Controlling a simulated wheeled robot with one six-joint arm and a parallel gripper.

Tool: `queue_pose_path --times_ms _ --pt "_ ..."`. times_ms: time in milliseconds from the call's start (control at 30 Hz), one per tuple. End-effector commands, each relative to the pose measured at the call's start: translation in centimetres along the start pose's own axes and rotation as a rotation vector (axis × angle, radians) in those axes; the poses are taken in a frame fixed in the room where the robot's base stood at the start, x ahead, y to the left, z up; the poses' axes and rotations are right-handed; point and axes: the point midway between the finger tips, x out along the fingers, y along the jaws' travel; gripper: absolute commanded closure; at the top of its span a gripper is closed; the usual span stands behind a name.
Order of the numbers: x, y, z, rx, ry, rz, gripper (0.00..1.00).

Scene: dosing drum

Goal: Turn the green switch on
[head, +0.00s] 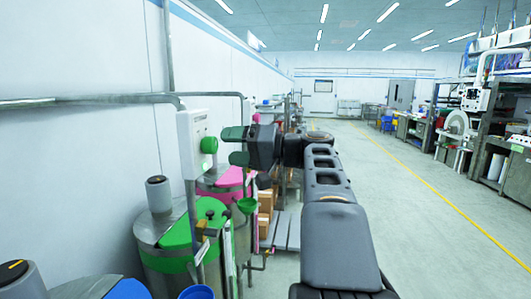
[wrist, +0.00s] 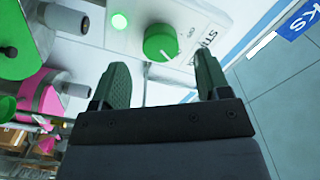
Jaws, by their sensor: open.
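The green switch (head: 209,145) is a round knob on the front of a white control box (head: 187,133) by the left wall. In the wrist view the green knob (wrist: 160,42) has a pale pointer mark and partly readable lettering beside it. My gripper (head: 235,146) is open and empty, with green fingers pointing at the knob, a short gap away. In the wrist view my gripper (wrist: 162,65) has one finger on each side below the knob, and the knob lies about centred between them. No contact shows.
A drum with a green lid (head: 190,238) and one with a pink lid (head: 222,178) stand below the box. A metal pipe (head: 90,101) runs along the wall. A round green light (wrist: 93,20) glows beside the knob. The floor (head: 410,220) to the right is clear.

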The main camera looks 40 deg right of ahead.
Motion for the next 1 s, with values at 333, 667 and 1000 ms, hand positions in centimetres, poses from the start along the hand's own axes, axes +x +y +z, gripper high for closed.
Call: queue_pose_path --times_ms 333,667,1000 --pt "-6.5 0.1 0.0 0.0 0.003 0.001 0.3" --pt "-8.7 0.0 0.0 0.0 0.001 0.0 0.3" --pt "-8.7 0.0 0.0 0.0 0.0 -0.001 0.3"
